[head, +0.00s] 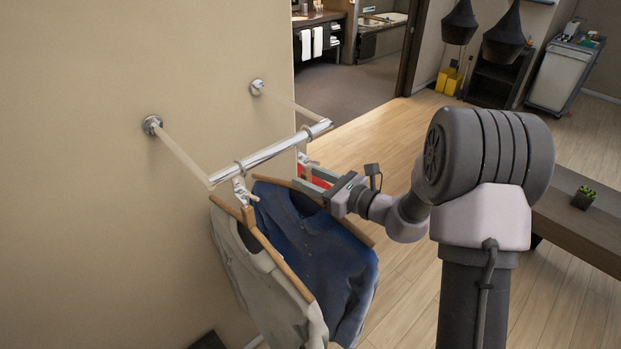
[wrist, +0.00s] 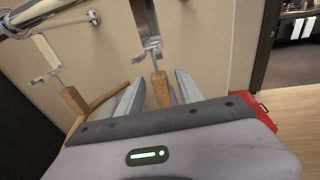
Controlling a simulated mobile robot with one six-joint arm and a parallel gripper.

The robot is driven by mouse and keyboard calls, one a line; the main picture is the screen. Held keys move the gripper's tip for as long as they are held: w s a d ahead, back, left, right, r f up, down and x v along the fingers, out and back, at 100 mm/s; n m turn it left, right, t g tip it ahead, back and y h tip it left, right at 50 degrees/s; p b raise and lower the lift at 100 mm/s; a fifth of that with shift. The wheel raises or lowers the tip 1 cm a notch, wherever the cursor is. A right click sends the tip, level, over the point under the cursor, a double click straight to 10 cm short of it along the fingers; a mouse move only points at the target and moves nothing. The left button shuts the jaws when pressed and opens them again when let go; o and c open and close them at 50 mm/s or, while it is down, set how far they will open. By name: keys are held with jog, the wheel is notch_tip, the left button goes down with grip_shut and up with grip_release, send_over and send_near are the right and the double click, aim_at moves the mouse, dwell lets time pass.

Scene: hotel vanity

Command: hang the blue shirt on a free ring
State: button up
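The blue shirt (head: 318,240) hangs on a wooden hanger (head: 350,228) below the chrome rail, right of a grey shirt (head: 255,270). My gripper (head: 304,178) is at the top of the blue shirt's hanger. In the wrist view, the hanger's wooden neck (wrist: 161,89) stands between my two fingers (wrist: 160,92), with narrow gaps visible on both sides, so the gripper looks open around it. A metal hook piece (wrist: 150,46) above the neck meets a hanging metal strip (wrist: 145,18). Whether it bears the weight is unclear. The grey shirt's hanger (wrist: 74,100) is to the left.
The chrome rail (head: 270,152) stands out from the beige wall on two arms. A dark bench (head: 590,225) with a small plant is at the right. The wooden floor between is clear.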

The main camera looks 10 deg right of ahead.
jog(key=b+v, duration=0.3)
jog(key=v, duration=1.4)
jog(key=s+a+r+n+g+h, duration=0.2)
jog(key=s+a+n+g, duration=0.7)
jog(key=s+a+n, duration=0.35)
jog(key=s+d+r+n+t+h, duration=0.35)
jog(key=s+n+h, duration=0.35)
jog(key=n, duration=0.3)
notch_tip(320, 180, down, 30)
jog(key=s+b, duration=0.2)
jog(key=b, duration=2.6)
jog(key=shift+s+g+h, duration=0.25)
jog(key=shift+g+h, duration=0.15)
jog(key=shift+g, duration=0.05)
